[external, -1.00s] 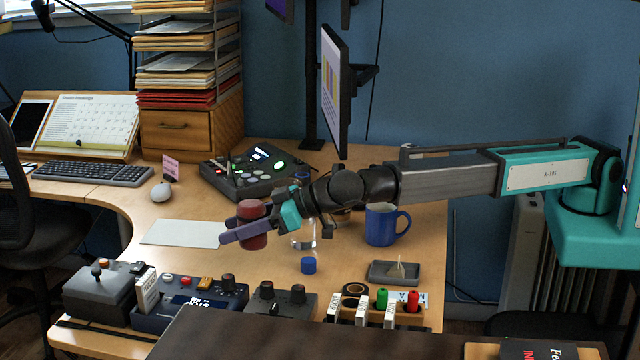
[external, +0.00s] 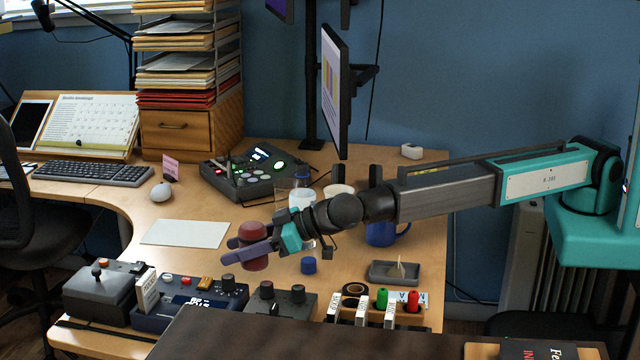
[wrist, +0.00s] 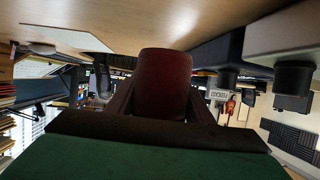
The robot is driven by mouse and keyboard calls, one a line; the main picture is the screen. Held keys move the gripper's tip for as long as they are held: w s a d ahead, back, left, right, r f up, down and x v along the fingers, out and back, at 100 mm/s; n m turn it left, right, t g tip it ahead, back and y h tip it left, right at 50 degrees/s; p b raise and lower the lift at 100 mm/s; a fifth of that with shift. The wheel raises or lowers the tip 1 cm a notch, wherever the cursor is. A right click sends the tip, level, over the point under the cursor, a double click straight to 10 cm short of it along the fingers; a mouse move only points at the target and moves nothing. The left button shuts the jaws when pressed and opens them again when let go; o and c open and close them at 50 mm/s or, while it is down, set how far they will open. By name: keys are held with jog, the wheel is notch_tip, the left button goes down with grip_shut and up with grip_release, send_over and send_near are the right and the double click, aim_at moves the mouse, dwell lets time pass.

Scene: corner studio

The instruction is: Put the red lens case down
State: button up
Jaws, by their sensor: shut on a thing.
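The red lens case (external: 254,248) is a dark red cylinder held upright between my gripper's fingers. My gripper (external: 252,250) is shut on it, low over the wooden desk (external: 215,213). In the wrist view the case (wrist: 163,85) fills the middle, between the dark fingers. I cannot tell whether its base touches the desk or is a little above it.
A white sheet (external: 185,233) lies left of the case. Consoles with knobs (external: 282,299) stand in front. A blue cap (external: 308,265), a blue mug (external: 381,232) and a grey tray (external: 394,272) are to the right. A button console (external: 250,180) is behind.

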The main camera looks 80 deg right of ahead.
jog(key=shift+f+b, duration=0.4)
jog(key=shift+f, duration=1.85)
jog(key=shift+f+b, duration=0.15)
jog(key=shift+b, duration=0.15)
jog(key=o, duration=1.2)
jog(key=shift+o, duration=0.2)
jog(key=shift+p, duration=0.85)
jog(key=shift+d+b+v, duration=0.1)
jog(key=shift+b+v, duration=0.3)
jog(key=shift+v, duration=3.05)
jog(key=shift+d+b+v, duration=0.15)
jog(key=shift+b+v, duration=0.25)
jog(key=shift+v, duration=3.05)
jog(key=shift+o, duration=0.4)
jog(key=shift+w, duration=0.1)
